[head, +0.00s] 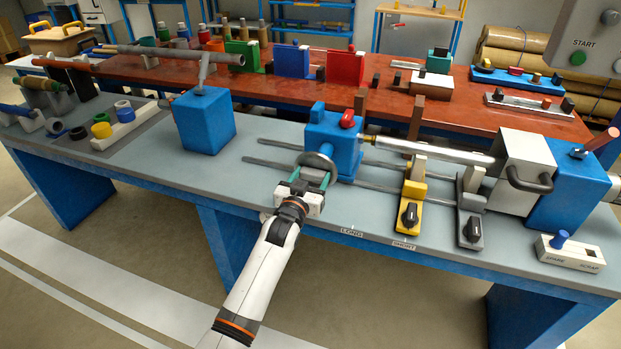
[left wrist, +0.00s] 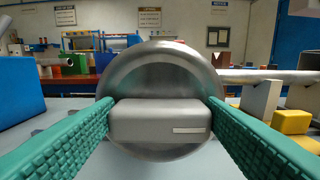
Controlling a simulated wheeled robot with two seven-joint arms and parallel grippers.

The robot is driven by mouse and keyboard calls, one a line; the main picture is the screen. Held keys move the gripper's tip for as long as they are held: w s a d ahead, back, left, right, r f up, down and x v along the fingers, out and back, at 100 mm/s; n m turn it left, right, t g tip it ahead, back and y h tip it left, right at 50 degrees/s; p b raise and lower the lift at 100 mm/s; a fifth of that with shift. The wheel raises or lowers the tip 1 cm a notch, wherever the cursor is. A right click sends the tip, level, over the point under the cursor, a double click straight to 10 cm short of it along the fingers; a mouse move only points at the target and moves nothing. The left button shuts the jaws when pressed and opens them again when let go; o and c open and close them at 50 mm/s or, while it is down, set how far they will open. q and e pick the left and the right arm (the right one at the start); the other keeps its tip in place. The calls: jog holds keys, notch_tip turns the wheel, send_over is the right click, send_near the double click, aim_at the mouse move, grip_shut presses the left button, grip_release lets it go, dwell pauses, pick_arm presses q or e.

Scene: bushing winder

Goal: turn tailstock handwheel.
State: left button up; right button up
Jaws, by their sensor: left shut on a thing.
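The tailstock handwheel (head: 314,161) is a grey disc on the left face of the blue tailstock (head: 345,150). In the left wrist view, the handwheel (left wrist: 160,68) fills the middle, with a grey bar carrying a pale mark across its front. My left gripper (head: 308,180) is at the handwheel, its green ribbed fingers on either side of the bar. In the left wrist view the gripper (left wrist: 161,122) is shut on this bar, which lies about level. The tailstock is mostly hidden behind the wheel there. My right gripper is not in view.
A silver shaft (head: 430,150) runs right from the tailstock to the grey housing (head: 522,170). Yellow (head: 411,205) and grey (head: 471,212) stands with black knobs are right of my arm. A blue block (head: 205,122) stands left. The bench front between is clear.

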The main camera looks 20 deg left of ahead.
pick_arm(q)
jog(key=m+p, duration=0.1)
jog(key=m, duration=0.2)
jog(key=shift+d+m, duration=0.1)
jog(key=shift+m, duration=0.3)
jog(key=m, duration=0.3)
jog(key=shift+d+f+m, duration=0.1)
jog(key=shift+m, duration=0.2)
jog(key=m, duration=0.5)
jog(key=shift+f, duration=0.15)
jog(key=shift+d+f+m, duration=0.1)
jog(key=shift+m, duration=2.6)
jog(key=o, duration=1)
